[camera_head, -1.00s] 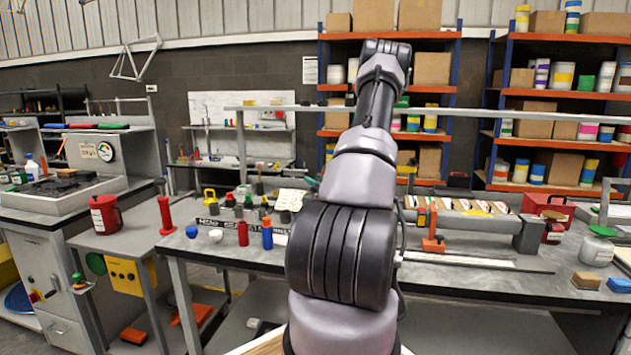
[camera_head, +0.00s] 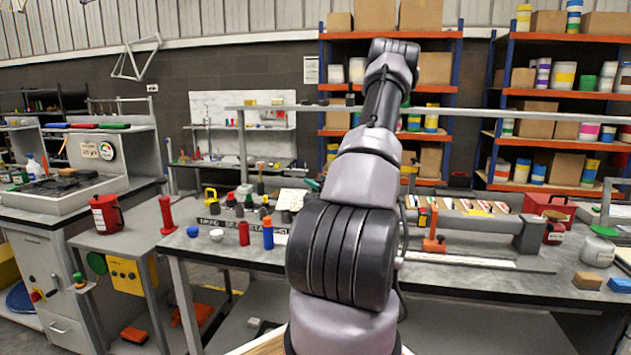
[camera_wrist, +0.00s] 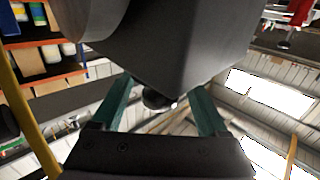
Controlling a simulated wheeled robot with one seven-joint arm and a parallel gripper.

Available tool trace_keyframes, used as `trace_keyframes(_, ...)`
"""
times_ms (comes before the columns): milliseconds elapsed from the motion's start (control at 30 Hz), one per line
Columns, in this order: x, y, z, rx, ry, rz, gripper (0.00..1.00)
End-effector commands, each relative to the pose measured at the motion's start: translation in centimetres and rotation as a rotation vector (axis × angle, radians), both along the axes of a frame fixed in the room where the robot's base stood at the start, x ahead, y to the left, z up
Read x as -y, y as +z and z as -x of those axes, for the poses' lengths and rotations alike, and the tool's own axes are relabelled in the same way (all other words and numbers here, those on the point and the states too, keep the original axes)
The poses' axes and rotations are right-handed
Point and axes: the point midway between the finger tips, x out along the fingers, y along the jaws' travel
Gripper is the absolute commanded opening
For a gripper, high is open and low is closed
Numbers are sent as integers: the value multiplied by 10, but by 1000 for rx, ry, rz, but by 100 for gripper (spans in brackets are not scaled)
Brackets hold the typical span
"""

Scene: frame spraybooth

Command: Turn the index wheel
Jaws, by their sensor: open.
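No part that I can surely name as the index wheel shows in either view. A round dial with coloured marks (camera_head: 107,151) is on the left cabinet's upright panel, but I cannot tell whether it is that wheel. In the wrist view my gripper (camera_wrist: 161,94) is open, its two green fingers apart. A small dark round knob shows between them, partly hidden under a large dark grey block; I cannot tell what either belongs to or whether the fingers touch the knob. In the head view my arm reaches up and away, and its gripper is hidden.
A grey workbench (camera_head: 450,284) spans the middle, with a red bottle (camera_head: 244,233) and a blue bottle (camera_head: 267,234) left of my arm. A rail fixture with an orange clamp (camera_head: 433,244) stands right of it. Loaded shelves (camera_head: 559,105) stand behind.

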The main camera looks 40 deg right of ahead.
Motion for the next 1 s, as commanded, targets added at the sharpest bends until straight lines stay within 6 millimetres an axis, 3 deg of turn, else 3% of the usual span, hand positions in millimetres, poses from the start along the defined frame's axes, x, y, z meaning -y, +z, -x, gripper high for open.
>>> trace_keyframes(200,-3,0,46,-1,-4,-1,77)
trace_keyframes(433,-5,0,83,-1,-3,-2,77)
trace_keyframes(600,-7,0,93,0,-1,-1,77)
trace_keyframes(1000,-7,0,93,0,0,-1,77)
